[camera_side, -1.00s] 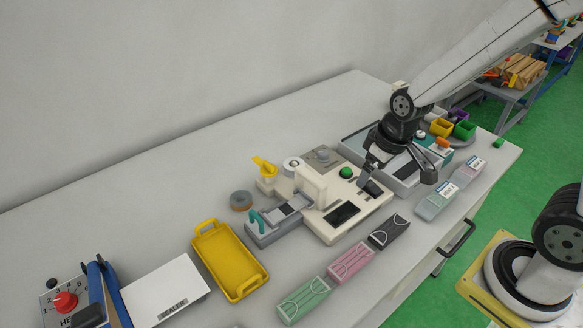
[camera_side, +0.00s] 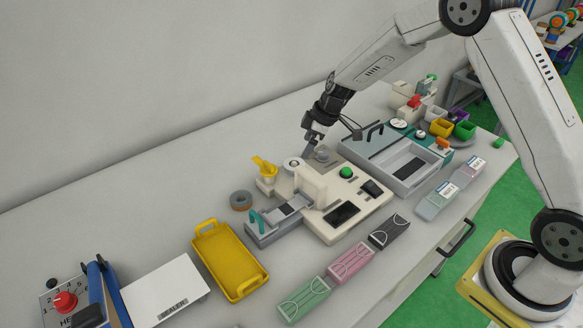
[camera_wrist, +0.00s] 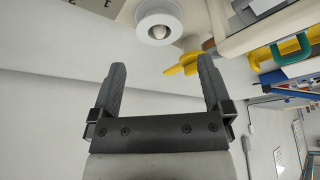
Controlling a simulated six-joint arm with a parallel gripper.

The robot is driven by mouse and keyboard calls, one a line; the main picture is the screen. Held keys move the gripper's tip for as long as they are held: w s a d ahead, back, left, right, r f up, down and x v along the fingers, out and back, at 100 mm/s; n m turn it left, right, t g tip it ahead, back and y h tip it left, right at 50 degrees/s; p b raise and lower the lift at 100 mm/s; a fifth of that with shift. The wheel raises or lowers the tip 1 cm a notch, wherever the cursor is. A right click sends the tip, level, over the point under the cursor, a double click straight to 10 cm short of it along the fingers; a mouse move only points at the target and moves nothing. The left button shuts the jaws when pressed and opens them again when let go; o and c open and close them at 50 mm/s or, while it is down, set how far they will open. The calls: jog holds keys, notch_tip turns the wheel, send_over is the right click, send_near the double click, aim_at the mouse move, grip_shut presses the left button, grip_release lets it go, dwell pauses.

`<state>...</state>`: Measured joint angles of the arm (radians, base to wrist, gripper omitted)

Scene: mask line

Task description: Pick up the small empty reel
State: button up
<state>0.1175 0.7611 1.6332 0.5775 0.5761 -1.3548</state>
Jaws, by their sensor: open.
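The small reel (camera_side: 293,163) is white and round with a dark centre. It sits at the back left of the cream machine (camera_side: 326,232). My gripper (camera_side: 308,149) hangs above the back of the machine, close to the reel's right in the side view. In the wrist view my gripper (camera_wrist: 161,67) has its fingers wide apart with nothing between them. The reel lies beyond the fingertips.
A yellow piece (camera_side: 264,166) stands left of the reel; it also shows in the wrist view (camera_wrist: 186,65) near the right finger. A grey-brown roll (camera_side: 240,200), a yellow tray (camera_side: 247,289) and a grey lidded bin (camera_side: 392,168) stand around. The bench behind the machine is clear.

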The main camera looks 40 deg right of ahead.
aim_at(296, 162)
jog(key=shift+w+f, duration=0.15)
jog(key=shift+x, duration=1.25)
jog(key=shift+f, duration=0.1)
jog(key=shift+x, duration=2.5)
jog(key=shift+a, duration=0.1)
jog(key=c, duration=1)
jog(key=shift+o, duration=0.2)
notch_tip(296, 162, up, 10)
